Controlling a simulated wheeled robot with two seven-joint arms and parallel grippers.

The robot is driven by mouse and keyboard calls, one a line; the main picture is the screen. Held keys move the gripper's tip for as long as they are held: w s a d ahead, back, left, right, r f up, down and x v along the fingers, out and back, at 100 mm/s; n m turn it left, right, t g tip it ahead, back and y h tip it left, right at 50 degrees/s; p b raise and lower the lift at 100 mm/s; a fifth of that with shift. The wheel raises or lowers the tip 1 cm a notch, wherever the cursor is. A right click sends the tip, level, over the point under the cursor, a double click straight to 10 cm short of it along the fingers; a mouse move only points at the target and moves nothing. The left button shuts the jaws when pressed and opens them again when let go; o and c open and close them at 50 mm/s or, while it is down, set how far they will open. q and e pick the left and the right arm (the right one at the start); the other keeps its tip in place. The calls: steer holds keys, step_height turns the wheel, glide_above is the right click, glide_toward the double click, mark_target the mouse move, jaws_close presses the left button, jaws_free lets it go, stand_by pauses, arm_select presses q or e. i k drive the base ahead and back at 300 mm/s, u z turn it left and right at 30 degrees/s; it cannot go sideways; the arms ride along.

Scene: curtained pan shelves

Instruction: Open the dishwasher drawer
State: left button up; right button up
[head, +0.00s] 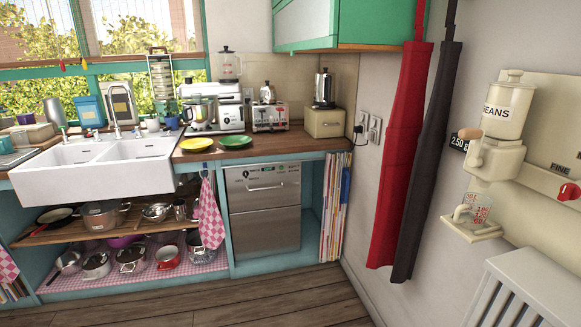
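The dishwasher (265,222) is a silver, two-drawer unit under the wooden counter, right of the sink and shelves. Its upper drawer (263,190) has a bar handle (266,187) across the front and looks shut. The lower drawer front (267,232) also looks flush and shut. Neither of my grippers shows in the head view, so nothing is seen touching the dishwasher.
Open pan shelves (100,235) and a hanging checked towel (209,215) are left of the dishwasher. Upright books (335,205) stand to its right. The wooden floor (230,300) in front is clear.

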mark_target(266, 186)
steer(key=i, duration=2.65)
steer(key=z, duration=0.7)
